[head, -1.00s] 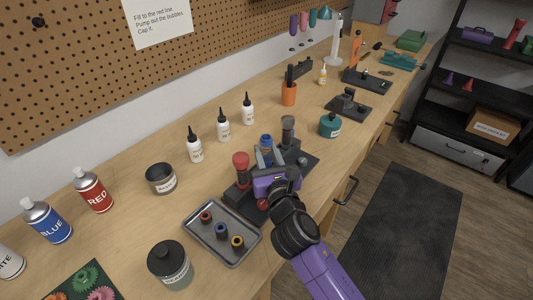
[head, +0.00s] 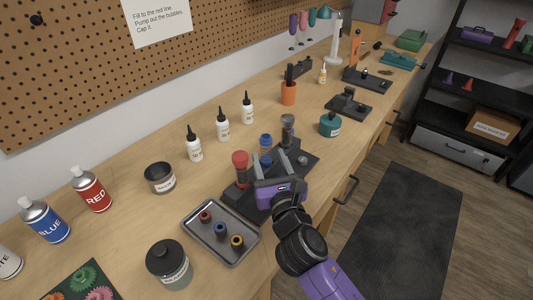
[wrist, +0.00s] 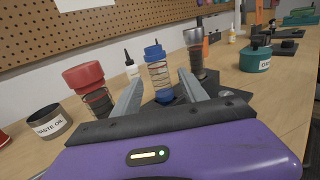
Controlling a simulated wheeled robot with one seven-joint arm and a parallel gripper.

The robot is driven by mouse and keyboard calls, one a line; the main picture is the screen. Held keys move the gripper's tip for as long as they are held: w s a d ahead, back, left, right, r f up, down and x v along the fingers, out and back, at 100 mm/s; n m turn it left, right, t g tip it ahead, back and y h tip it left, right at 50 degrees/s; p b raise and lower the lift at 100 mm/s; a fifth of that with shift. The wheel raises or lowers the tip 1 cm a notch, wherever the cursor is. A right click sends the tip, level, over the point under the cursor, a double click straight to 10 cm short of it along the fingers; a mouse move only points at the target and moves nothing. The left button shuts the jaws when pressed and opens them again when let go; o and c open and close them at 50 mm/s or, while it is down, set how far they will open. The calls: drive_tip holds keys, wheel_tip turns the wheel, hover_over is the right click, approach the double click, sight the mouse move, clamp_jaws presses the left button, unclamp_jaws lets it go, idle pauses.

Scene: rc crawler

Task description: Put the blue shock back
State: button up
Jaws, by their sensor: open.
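The blue shock (head: 265,143) stands upright on a black stand (head: 309,166), between a red-capped shock (head: 240,164) and a grey-capped shock (head: 288,128). In the wrist view the blue shock (wrist: 157,76) shows its blue cap, a pale coil and a blue lower part. My purple gripper (head: 269,167) is open in front of it. In the wrist view the two grey fingers of my gripper (wrist: 160,80) stand apart with the blue shock seen between them, and neither visibly grips it. The exact gap from fingertips to shock is hard to tell.
A grey tray (head: 190,226) with several small coloured-ring parts lies left of the stand. A black-lidded jar (head: 168,262), white bottles (head: 222,126), a tin (head: 160,179) and a teal jar (head: 330,126) stand around. Bare bench shows between them.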

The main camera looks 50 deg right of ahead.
drive_tip(key=b+v, duration=0.1)
drive_tip(key=v, duration=0.7)
drive_tip(key=shift+s+a, duration=0.15)
drive_tip(key=shift+s, duration=0.05)
